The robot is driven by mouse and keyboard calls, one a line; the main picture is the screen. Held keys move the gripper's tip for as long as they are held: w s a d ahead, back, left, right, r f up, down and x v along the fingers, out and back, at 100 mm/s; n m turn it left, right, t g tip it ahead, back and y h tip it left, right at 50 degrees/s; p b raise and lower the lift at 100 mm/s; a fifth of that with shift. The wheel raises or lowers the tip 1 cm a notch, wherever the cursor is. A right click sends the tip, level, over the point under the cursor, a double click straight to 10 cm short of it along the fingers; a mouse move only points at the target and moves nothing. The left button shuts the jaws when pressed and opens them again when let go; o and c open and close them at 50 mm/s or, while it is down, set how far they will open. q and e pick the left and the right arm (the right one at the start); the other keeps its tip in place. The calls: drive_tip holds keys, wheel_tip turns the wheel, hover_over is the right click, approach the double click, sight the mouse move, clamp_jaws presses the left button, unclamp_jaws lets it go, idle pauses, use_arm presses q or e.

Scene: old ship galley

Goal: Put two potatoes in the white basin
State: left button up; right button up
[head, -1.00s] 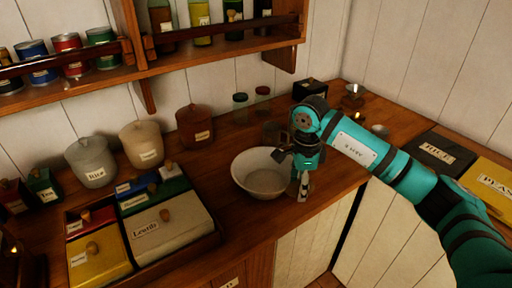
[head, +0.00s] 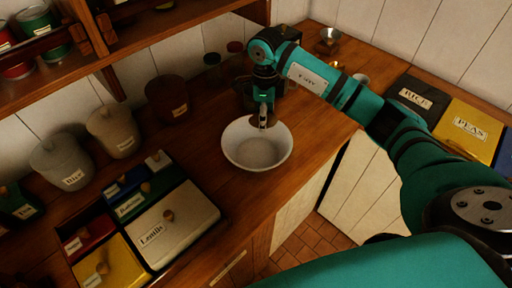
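The white basin (head: 257,158) stands on the wooden counter, and the part of its inside that shows looks empty. My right arm comes in from the right, and its gripper (head: 263,121) points down at the basin's far rim. The fingers look narrow from here, partly in line with one another, so I cannot tell whether they are open or shut. No potato shows in the view or at the fingertips. My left gripper is not in view.
Lidded boxes, one labelled Lentils (head: 170,224), fill the counter left of the basin. Canisters (head: 112,131) and jars stand along the wall, with a shelf (head: 180,48) above. RICE (head: 416,97) and PEAS (head: 469,128) boxes are at the right.

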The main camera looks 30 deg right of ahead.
drive_tip(key=shift+w+f, duration=0.1)
drive_tip(key=shift+f, duration=0.6)
drive_tip(key=shift+f+b, duration=0.25)
drive_tip(key=shift+b, duration=0.05)
drive_tip(key=o, duration=1.3)
drive_tip(key=shift+r, duration=0.2)
wheel_tip(320, 180, up, 12)
drive_tip(key=shift+d+f, duration=0.1)
drive_tip(key=shift+f, duration=0.05)
